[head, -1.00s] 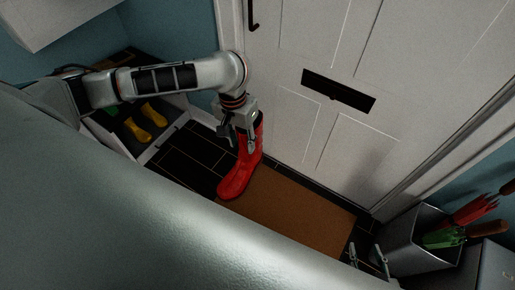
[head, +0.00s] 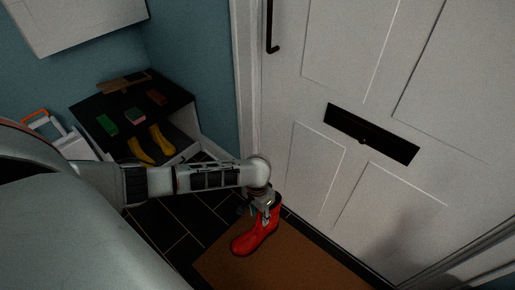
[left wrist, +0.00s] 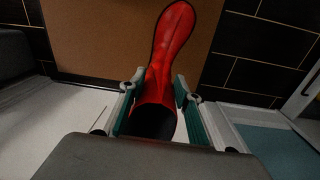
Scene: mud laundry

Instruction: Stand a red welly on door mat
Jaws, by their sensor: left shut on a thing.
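A red welly (head: 257,236) is held roughly upright, its toe toward the lower left in the head view. My left gripper (head: 264,207) is shut on its shaft. In the left wrist view the welly (left wrist: 172,45) runs between the two fingers (left wrist: 158,100), with its dark opening near the camera. The brown door mat (head: 300,268) lies before the door, partly cut off by the head view's lower edge. The welly's foot shows over the mat (left wrist: 95,40), near one edge. I cannot tell whether the sole touches it. My right gripper is not in view.
The white door (head: 320,180) stands right behind the welly. A dark-topped shelf (head: 135,100) with yellow wellies (head: 150,145) and small items is at the left. A white container with an orange handle (head: 60,135) is beside it. Dark floor tiles (head: 180,225) lie clear left of the mat.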

